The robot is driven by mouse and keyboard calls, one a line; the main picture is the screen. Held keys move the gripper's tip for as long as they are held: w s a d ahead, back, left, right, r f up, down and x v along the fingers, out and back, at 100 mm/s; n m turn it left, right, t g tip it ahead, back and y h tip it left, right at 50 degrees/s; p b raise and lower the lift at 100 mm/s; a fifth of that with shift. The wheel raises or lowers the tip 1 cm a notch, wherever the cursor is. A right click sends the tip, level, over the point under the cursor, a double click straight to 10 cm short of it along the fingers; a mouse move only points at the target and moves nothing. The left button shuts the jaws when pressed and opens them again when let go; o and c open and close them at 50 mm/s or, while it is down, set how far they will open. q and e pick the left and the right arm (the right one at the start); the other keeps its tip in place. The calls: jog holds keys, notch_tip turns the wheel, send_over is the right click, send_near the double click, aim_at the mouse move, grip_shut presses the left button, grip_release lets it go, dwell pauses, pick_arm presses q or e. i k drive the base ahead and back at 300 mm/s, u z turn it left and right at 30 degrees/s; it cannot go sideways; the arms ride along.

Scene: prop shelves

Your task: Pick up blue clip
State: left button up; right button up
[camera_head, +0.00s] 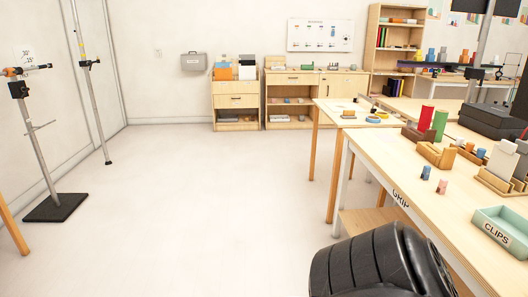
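A small blue upright piece (426,172), which looks like the blue clip, stands on the light wooden table (405,165) at the right. A small reddish piece (442,186) stands just to its right and nearer. Both are too small to make out their exact shape. A pale green tray (497,233) labelled "CLIPS" sits near the table's front edge, further right and nearer, partly cut off by the frame. Neither of my grippers is in view.
A wooden holder (437,154) with a red and a green block stands behind the blue piece. Black boxes (492,121) and a wooden rack (497,182) crowd the table's right side. The floor (220,210) left of the table is clear. Stands (57,205) are at far left.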

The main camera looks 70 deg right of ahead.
aim_at(425, 174)
jog(key=z, duration=1.6)
jog(key=i, duration=2.75)
jog(key=z, duration=3.7)
jog(key=i, duration=1)
jog(key=u, duration=0.05)
